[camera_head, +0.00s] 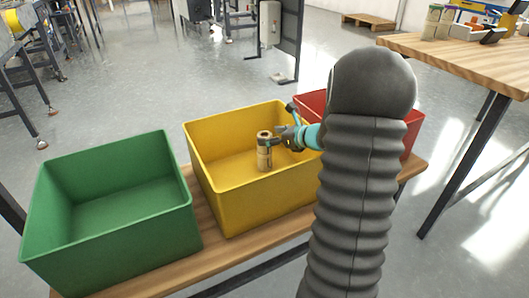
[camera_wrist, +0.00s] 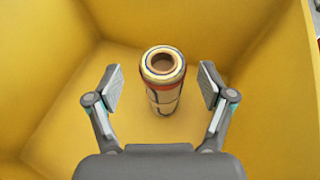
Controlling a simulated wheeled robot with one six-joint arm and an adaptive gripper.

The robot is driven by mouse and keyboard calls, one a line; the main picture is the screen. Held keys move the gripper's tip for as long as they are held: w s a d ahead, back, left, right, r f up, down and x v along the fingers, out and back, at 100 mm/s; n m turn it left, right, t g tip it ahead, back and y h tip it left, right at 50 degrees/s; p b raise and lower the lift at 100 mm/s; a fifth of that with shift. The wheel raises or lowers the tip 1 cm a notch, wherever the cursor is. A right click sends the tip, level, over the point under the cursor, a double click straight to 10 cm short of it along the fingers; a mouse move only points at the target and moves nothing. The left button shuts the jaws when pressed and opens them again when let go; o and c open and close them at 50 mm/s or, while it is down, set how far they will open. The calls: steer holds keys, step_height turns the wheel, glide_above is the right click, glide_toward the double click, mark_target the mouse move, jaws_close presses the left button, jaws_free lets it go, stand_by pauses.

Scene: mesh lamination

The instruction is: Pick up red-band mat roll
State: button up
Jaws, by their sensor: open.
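The mat roll (camera_wrist: 164,97) stands upright in the yellow bin (camera_head: 245,205). It is a pale, hollow roll with dark lines on its side and a red band just below its top rim in the wrist view. It also shows in the head view (camera_head: 264,158), near the middle of the bin. My gripper (camera_wrist: 158,88) is open, with one finger on each side of the roll. Gaps show between both fingers and the roll. In the head view my gripper reaches into the yellow bin from the right, beside the upper part of the roll.
A green bin (camera_head: 115,250) stands left of the yellow one, and a red bin (camera_head: 312,98) stands right, partly hidden by my arm. All are on a wooden bench (camera_head: 185,265). The yellow walls surround my gripper. Another wooden table (camera_head: 470,62) is at the right.

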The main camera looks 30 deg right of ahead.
mark_target(265, 134)
steer(key=x, duration=0.3)
steer(key=shift+w+f, duration=0.2)
steer(key=shift+w, duration=0.1)
steer(key=shift+d, duration=0.1)
jaws_close()
steer(key=shift+r, duration=0.15)
